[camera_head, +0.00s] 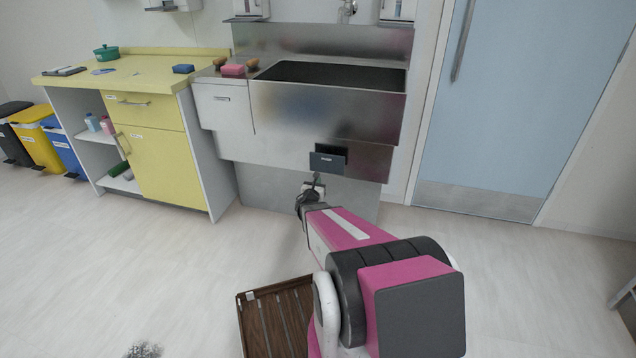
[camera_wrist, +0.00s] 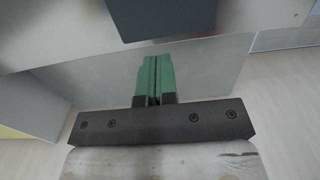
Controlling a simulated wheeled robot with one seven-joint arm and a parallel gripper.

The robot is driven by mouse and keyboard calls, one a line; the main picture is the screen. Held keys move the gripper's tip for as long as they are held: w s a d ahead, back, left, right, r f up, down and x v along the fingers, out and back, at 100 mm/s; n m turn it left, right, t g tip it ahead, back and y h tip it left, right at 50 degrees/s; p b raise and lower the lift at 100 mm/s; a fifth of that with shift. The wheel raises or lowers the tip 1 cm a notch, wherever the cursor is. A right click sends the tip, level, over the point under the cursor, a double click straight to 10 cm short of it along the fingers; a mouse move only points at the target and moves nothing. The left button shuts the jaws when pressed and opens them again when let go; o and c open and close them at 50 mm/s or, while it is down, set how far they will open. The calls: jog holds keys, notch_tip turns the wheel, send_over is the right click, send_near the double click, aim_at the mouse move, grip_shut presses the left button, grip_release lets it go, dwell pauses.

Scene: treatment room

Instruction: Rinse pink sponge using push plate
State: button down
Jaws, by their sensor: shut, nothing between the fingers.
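The pink sponge (camera_head: 233,70) lies on the left ledge of the steel sink (camera_head: 330,105), beside two brown-handled items. The dark push plate (camera_head: 328,160) sticks out from the sink's lower front. In the wrist view a dark panel, which looks like the push plate (camera_wrist: 165,18), fills the top middle. My gripper (camera_head: 317,180) is just below the push plate in the head view. In the wrist view its green fingers (camera_wrist: 154,75) are together with nothing between them, pointing toward the plate. I cannot tell whether they touch it.
A yellow counter (camera_head: 135,68) with a blue sponge (camera_head: 183,69) and a green pot (camera_head: 106,52) stands at left. Bins (camera_head: 40,145) are farther left. A blue door (camera_head: 520,90) is at right. A brown slatted thing (camera_head: 275,320) is at the bottom.

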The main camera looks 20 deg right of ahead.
aim_at(325, 166)
jog(key=x, duration=1.1)
jog(key=shift+w+d, duration=0.15)
jog(key=shift+x, duration=1.85)
jog(key=shift+w, duration=0.1)
